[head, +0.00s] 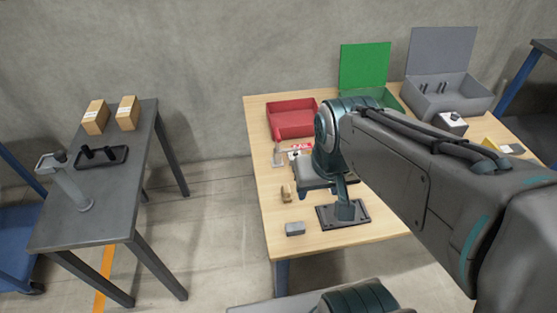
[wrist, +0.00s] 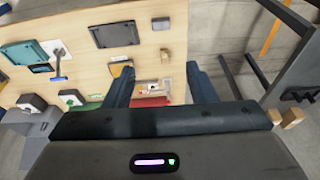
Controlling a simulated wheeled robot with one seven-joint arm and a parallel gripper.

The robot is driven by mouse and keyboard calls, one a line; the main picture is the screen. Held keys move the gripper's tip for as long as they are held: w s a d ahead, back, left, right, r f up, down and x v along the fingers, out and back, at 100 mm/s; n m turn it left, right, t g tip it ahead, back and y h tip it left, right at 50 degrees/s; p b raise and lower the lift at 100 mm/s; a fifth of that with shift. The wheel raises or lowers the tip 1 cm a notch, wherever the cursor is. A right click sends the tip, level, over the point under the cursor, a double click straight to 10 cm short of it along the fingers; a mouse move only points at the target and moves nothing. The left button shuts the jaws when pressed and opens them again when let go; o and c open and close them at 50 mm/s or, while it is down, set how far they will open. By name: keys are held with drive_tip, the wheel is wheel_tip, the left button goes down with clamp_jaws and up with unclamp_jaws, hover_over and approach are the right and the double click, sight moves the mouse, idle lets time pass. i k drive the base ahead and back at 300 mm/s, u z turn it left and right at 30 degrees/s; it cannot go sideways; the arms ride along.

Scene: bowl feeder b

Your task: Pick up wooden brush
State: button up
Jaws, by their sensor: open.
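A small light-brown wooden piece (head: 286,192), which looks like the wooden brush, lies near the left edge of the light wood table. In the wrist view it seems to be the small brown piece (wrist: 165,53) ahead of the fingers, near the table edge. It is too small to make out bristles. My gripper (wrist: 160,76) is open and empty, its two dark fingers spread apart above the table. In the head view my arm reaches in from the right and hides part of the table. The gripper is apart from the brown piece.
A grey block (head: 295,229) lies at the near left corner. A dark flat plate (wrist: 113,35) and a tan-and-dark block (wrist: 119,65) lie near it. A red bin (head: 292,122), a green open box (head: 365,68) and a grey open box (head: 440,58) stand at the back.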

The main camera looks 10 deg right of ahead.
sight(285, 190)
drive_tip(key=z, duration=3.3)
drive_tip(key=k, duration=1.4)
drive_tip(key=u, duration=1.65)
drive_tip(key=i, duration=0.55)
drive_tip(key=z, duration=0.1)
